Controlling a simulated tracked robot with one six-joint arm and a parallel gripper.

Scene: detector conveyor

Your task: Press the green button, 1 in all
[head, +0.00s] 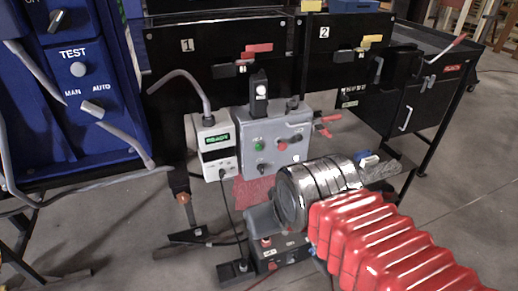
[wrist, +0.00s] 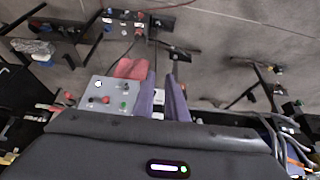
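A grey control box (head: 275,133) hangs on the front of the black conveyor frame. Its green button (head: 258,145) is at the upper left, with a red knob (head: 283,145) to its right. In the wrist view the box (wrist: 110,90) appears turned over, left of the fingers, and the green button (wrist: 124,105) is near its lower right. My gripper (wrist: 162,76) has two purple-grey fingers apart, with a gap and nothing held between them. The fingers are apart from the button in the picture. In the head view I cannot make out the fingertips.
A white meter (head: 214,145) showing READY is left of the box. A blue cabinet (head: 75,75) with switches stands at the left. A low black button box (head: 278,255) is in the foreground. Red-handled levers (head: 328,120) stick out right of the box.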

